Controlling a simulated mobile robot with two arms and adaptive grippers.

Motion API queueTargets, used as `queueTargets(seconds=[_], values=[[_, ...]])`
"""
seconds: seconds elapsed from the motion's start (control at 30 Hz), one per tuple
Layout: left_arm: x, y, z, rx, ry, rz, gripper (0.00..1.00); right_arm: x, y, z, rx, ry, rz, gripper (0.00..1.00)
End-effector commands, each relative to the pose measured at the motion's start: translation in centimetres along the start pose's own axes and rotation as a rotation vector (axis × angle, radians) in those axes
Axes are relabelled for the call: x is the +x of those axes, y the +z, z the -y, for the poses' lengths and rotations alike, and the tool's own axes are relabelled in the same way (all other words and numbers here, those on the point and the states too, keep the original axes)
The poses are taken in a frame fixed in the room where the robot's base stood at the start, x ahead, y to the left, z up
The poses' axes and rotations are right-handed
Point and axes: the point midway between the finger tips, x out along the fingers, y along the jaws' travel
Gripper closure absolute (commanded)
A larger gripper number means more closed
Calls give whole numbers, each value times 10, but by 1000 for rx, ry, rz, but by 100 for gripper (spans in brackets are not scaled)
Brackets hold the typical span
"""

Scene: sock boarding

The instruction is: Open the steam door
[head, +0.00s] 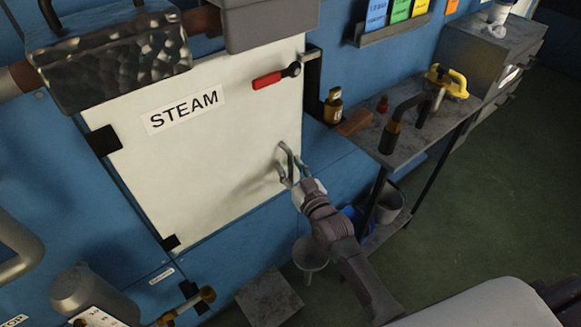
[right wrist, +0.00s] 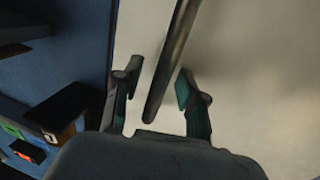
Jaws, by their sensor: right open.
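The white steam door (head: 215,135) with the label STEAM (head: 184,109) appears shut in the blue wall. A red-handled latch lever (head: 275,77) lies at its upper right edge, with the red grip pointing left. A metal bar handle (head: 286,152) stands out from the door's lower right. My right gripper (head: 293,174) is at this handle, in front of the door. In the right wrist view the handle bar (right wrist: 167,75) runs between the two spread fingers of my right gripper (right wrist: 157,88), with gaps on both sides. My left gripper is not in view.
A metal bench (head: 425,125) with a yellow-handled tool (head: 450,82) and other small items stands right of the door. A bucket (head: 389,205) sits under it. A grey block (head: 270,298) is on the floor below the door. Green floor at right is open.

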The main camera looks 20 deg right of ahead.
Motion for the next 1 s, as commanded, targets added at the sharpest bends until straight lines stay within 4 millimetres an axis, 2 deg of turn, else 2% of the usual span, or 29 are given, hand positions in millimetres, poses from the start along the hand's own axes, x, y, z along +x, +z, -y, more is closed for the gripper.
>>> queueTargets(seconds=[0.03,0.27,0.7,1.0], values=[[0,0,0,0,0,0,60,0,0,0,0,0,0,62],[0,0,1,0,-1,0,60,0,0,0,0,0,0,100],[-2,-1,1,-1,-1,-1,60,-2,-1,0,1,6,0,100],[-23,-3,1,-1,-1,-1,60,-29,-3,2,10,79,-1,100]])
